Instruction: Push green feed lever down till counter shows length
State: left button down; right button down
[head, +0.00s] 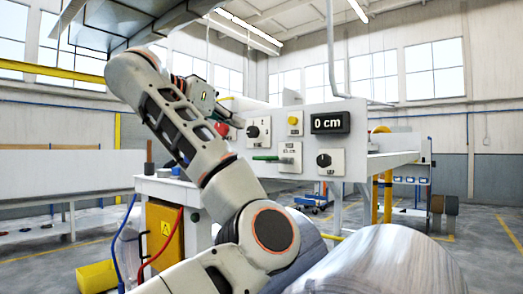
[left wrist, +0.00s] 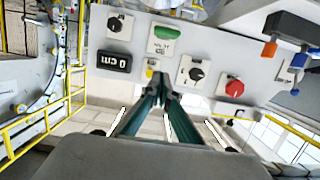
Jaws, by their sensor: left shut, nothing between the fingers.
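The green feed lever (head: 270,158) sticks out sideways from its plate on the white control panel (head: 350,108). It also shows near the top of the left wrist view (left wrist: 166,33), where the panel appears upside down. The counter (head: 330,122) is a black display reading "0 cm"; it is also at the left in the left wrist view (left wrist: 113,61). My left gripper (left wrist: 160,82) is shut and empty, pointing at the panel around the yellow button, apart from the lever. In the head view my left gripper (head: 207,103) is partly hidden by my arm. My right gripper is out of sight.
The panel also carries a yellow button (head: 293,121), a black knob (head: 252,131), another black knob (head: 324,160) and a red button (left wrist: 234,88). A large metallic coil (head: 385,262) lies at the front right. Free air surrounds the panel's front.

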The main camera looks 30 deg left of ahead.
pick_arm(q)
jog(key=x, duration=0.3)
jog(key=p+x, duration=0.1)
jog(key=x, duration=0.3)
jog(key=p+x, duration=0.1)
jog(key=x, duration=0.2)
jog(key=shift+w+a+f, duration=0.1)
jog(key=shift+w+f, duration=0.05)
jog(key=shift+f, duration=0.15)
notch_tip(320, 180, down, 2)
jog(key=shift+f, duration=0.7)
jog(key=shift+f, duration=0.1)
